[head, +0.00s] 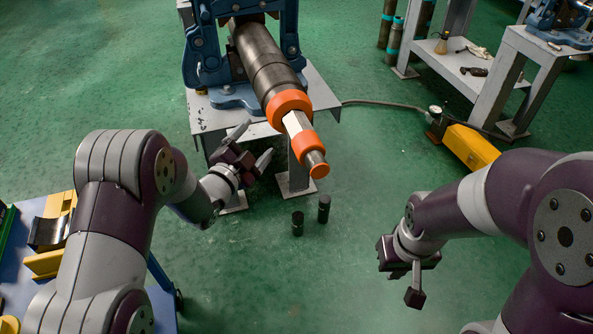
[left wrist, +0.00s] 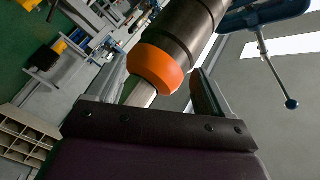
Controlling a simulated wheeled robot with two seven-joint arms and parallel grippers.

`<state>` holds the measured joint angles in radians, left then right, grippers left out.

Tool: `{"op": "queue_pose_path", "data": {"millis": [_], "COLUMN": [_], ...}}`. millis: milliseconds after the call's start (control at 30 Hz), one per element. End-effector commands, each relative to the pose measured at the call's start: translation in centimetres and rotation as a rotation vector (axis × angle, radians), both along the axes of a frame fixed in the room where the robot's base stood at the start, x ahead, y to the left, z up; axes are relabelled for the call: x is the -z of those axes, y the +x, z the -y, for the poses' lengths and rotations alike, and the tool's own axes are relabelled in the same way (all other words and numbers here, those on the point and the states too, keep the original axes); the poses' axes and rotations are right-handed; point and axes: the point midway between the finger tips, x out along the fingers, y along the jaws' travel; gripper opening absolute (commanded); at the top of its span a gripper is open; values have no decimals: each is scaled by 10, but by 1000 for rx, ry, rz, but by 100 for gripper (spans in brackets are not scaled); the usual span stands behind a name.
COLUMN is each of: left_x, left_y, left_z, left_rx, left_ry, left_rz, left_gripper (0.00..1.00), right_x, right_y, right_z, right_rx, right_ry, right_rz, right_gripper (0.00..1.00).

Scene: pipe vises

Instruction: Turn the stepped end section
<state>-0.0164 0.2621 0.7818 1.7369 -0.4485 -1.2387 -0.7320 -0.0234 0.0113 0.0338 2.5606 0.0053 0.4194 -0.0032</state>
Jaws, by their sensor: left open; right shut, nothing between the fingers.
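A dark pipe (head: 267,65) is clamped in a blue vise (head: 205,62) on a grey stand. Its near end is the stepped end section: an orange collar (head: 287,106), a pale flat-sided part (head: 297,124), a second orange ring (head: 307,143) and an orange-tipped dark end. My left gripper (head: 254,144) is open, just left of and below the flat-sided part. In the left wrist view, the orange collar (left wrist: 156,68) and the pale part (left wrist: 139,95) show between the spread fingers; contact cannot be told. My right gripper (head: 414,284) is shut and empty, low at the right, away from the pipe.
Two short dark cylinders (head: 324,208) stand on the green floor below the pipe end. A yellow pump (head: 468,147) with a hose lies at the right. A blue cart with yellow blocks (head: 45,263) is at lower left. Shelving (head: 453,62) stands back right.

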Motion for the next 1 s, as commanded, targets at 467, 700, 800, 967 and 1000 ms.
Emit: {"op": "queue_pose_path", "data": {"millis": [467, 700, 800, 967, 1000], "left_x": [28, -7, -19, -28, -29], "left_y": [-45, -9, 2, 12, 13], "left_z": [45, 79, 89, 97, 98], "left_rx": [192, 190, 188, 187, 187], "left_ry": [-51, -51, -50, -51, -50], "left_rz": [734, 729, 728, 727, 726], "left_gripper": [81, 81, 81, 81, 81], "right_x": [85, 89, 90, 91, 91], "right_y": [1, 1, 1, 1, 1], "right_z": [1, 1, 1, 1, 1], "right_rx": [0, 0, 0, 0, 0], "right_ry": [0, 0, 0, 0, 0], "right_rz": [3, 2, 2, 2, 2], "right_gripper": [0, 0, 0, 0, 0]}}
